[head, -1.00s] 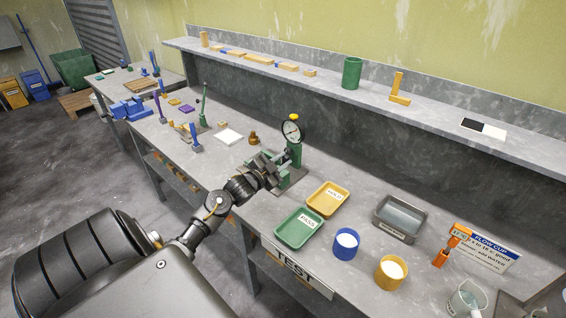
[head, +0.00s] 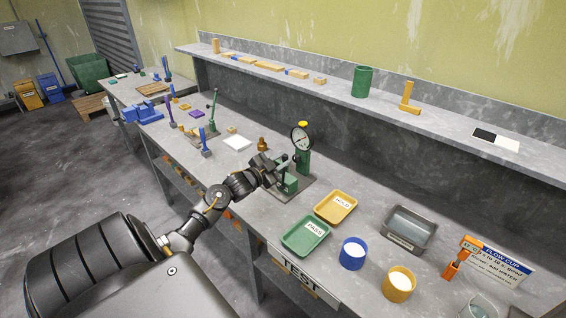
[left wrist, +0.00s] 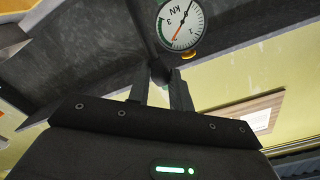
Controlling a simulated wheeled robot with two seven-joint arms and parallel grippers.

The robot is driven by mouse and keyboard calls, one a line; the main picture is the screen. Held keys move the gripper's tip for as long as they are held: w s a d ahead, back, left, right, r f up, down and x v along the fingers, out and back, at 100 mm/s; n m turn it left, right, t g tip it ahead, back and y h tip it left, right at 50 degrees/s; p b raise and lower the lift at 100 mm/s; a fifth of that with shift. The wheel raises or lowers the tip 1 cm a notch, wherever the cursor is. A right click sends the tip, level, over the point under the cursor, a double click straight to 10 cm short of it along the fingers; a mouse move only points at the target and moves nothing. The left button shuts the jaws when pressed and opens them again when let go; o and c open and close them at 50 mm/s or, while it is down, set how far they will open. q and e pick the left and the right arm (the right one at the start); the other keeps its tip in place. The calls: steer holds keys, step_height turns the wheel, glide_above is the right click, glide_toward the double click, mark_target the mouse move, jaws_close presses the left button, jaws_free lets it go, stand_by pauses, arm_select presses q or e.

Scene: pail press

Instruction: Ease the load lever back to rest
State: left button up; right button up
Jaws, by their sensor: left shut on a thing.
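The green press (head: 303,162) stands on a dark base plate on the bench, with a round white gauge (head: 301,136) on top. My left gripper (head: 277,167) is at the near left side of the press, shut on the load lever. In the left wrist view the fingers (left wrist: 162,92) close around the lever's dark round end (left wrist: 160,72). Most of the lever is hidden by the gripper. The gauge dial (left wrist: 181,23), marked kN, also shows in the left wrist view, tilted. My right gripper is not in view.
A yellow HOLD tray (head: 336,207) and a green PASS tray (head: 306,236) lie right of the press. A brown weight-like piece (head: 263,144) and a white tile (head: 237,142) stand behind the gripper. A blue cup (head: 353,253) stands nearer the front edge.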

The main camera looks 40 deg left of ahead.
arm_select(q)
steer(key=shift+a+r, duration=0.1)
steer(key=shift+a, duration=0.05)
steer(key=shift+a, duration=0.7)
steer(key=shift+r, duration=0.1)
steer(key=o, duration=0.9)
steer(key=shift+c, duration=0.2)
